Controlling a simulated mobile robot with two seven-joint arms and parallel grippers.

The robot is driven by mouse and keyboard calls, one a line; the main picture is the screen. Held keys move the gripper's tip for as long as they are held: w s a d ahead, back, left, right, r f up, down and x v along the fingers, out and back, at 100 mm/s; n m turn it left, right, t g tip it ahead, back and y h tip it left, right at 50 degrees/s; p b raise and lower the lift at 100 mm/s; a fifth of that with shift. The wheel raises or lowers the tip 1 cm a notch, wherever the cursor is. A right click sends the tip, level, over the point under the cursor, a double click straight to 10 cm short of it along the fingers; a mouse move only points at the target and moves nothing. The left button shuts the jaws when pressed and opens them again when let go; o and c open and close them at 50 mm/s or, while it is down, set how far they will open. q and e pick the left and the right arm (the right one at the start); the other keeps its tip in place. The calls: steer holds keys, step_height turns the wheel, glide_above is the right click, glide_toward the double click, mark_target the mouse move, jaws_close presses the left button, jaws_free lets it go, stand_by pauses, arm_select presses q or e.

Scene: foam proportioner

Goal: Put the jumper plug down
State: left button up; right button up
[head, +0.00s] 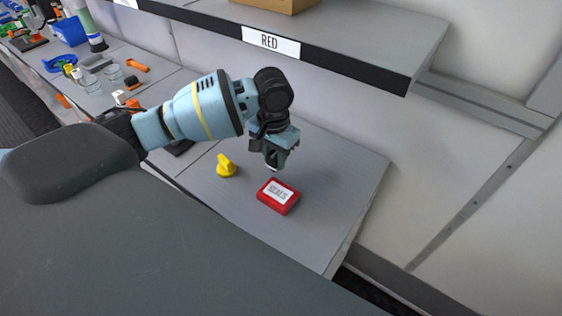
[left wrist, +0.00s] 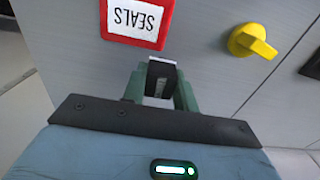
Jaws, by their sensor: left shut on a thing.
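My left gripper (head: 276,158) points down over the grey worktop, just behind the red SEALS box in the head view. In the left wrist view its two green fingers (left wrist: 160,92) are shut on a small black block with a pale face, which appears to be the jumper plug (left wrist: 161,72). In the head view the fingers mostly hide the plug. I cannot tell whether the plug touches the worktop. My right gripper is not in view.
The red box labelled SEALS (head: 278,196) lies close to the gripper, and a yellow knob-like part (head: 226,166) stands to its left. A shelf labelled RED (head: 330,45) overhangs behind. The worktop (head: 325,225) is clear on the right. Several tools and jars lie far left.

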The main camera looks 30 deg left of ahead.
arm_select(q)
steer(key=shift+w+d+f, duration=0.1)
steer(key=shift+w+d, duration=0.15)
steer(key=shift+w, duration=0.6)
steer(key=shift+s+f, duration=0.1)
steer(key=shift+f, duration=1.6)
steer(key=shift+f, duration=0.1)
steer(key=o, duration=1.1)
steer(key=shift+c, duration=0.2)
step_height(320, 180, up, 7)
steer(key=shift+r, duration=0.1)
steer(key=shift+o, duration=0.5)
steer(key=shift+r, duration=0.25)
